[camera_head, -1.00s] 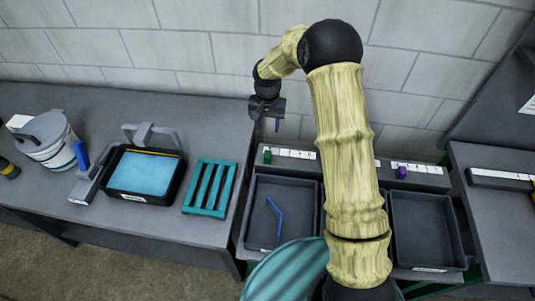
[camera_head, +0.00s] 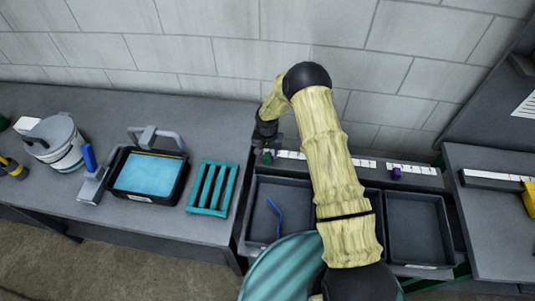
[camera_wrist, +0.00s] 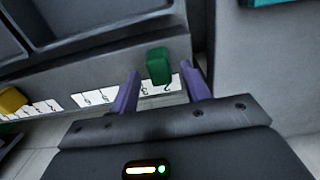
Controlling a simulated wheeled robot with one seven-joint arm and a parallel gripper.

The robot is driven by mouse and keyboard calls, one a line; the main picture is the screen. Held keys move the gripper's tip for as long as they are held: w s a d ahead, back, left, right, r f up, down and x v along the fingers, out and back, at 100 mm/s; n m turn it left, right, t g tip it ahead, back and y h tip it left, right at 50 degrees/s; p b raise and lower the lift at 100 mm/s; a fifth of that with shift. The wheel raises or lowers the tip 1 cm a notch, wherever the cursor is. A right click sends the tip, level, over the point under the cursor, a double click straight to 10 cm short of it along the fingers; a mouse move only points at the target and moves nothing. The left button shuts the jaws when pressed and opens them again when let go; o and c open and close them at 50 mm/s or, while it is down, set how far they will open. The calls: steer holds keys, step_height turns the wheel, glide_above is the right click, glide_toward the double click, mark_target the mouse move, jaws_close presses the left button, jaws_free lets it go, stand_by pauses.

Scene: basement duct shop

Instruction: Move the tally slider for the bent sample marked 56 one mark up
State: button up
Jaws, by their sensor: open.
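The green slider knob (camera_head: 268,157) sits at the left end of the numbered white scale above the left tray. My gripper (camera_head: 266,142) is lowered at it, largely overlapping that end. In the wrist view, the green knob (camera_wrist: 158,66) stands between the two open purple fingers (camera_wrist: 160,78), with gaps on both sides. The scale (camera_wrist: 158,89) shows a 2 and a 3 near the knob. A blue bent rod (camera_head: 275,217) lies in the left tray (camera_head: 259,236). I cannot read a 56 anywhere.
A yellow knob (camera_wrist: 12,98) shows on another scale in the wrist view. A purple knob (camera_head: 396,173) sits above the right tray (camera_head: 420,262). A teal rack (camera_head: 212,188), a blue-pad box (camera_head: 150,172) and a bucket (camera_head: 57,145) stand on the left bench.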

steer(key=shift+f+p, duration=0.3)
steer(key=shift+f, duration=1.05)
steer(key=shift+c, duration=0.2)
jaws_close()
